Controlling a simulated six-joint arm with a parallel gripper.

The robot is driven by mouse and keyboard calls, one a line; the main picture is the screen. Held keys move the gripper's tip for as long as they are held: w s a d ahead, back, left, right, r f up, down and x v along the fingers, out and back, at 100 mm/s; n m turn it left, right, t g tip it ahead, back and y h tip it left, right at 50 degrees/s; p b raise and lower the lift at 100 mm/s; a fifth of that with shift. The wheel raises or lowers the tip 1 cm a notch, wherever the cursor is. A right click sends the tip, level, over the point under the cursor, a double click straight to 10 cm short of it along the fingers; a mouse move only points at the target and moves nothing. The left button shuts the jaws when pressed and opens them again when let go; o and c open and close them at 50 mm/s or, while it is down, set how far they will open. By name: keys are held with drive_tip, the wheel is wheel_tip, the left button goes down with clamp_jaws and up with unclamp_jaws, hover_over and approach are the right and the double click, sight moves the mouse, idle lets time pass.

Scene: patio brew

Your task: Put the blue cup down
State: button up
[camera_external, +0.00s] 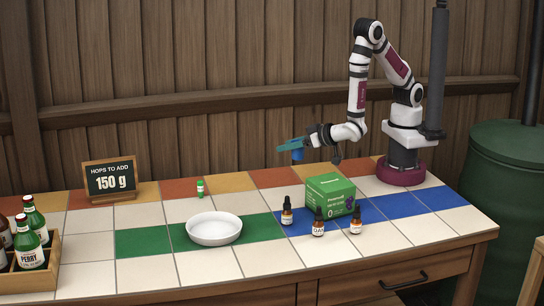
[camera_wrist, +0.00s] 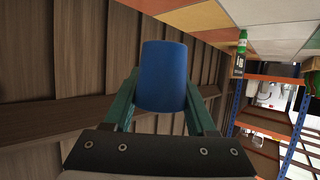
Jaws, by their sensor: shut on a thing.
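The blue cup (camera_external: 297,154) is held in the air above the back part of the tiled table (camera_external: 262,262), in front of the wooden wall. My gripper (camera_external: 291,145) has teal fingers and is shut on the cup. In the wrist view the cup (camera_wrist: 163,62) sits between the two fingers, one on each side. Its inside is not visible.
Several dropper bottles (camera_external: 318,226) are near the box. A sign (camera_external: 110,180) and a bottle crate (camera_external: 40,277) are at left. Tiles below the cup look clear.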

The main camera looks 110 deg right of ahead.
sight(300, 183)
drive_tip(key=s+f, duration=0.1)
drive_tip(key=f, duration=0.2)
drive_tip(key=s+f, duration=0.1)
drive_tip(key=f, duration=0.2)
drive_tip(key=s+f, duration=0.1)
drive_tip(key=f, duration=0.2)
drive_tip(key=shift+s+d+f, duration=0.15)
drive_tip(key=shift+s+d, duration=0.15)
drive_tip(key=shift+s, duration=0.1)
drive_tip(key=shift+f, duration=0.1)
drive_tip(key=o, duration=1.3)
drive_tip(key=shift+s+a+r, duration=0.1)
drive_tip(key=shift+a+r, duration=0.1)
drive_tip(key=v, duration=1.1)
drive_tip(key=shift+s+a, duration=0.15)
drive_tip(key=shift+s, duration=0.15)
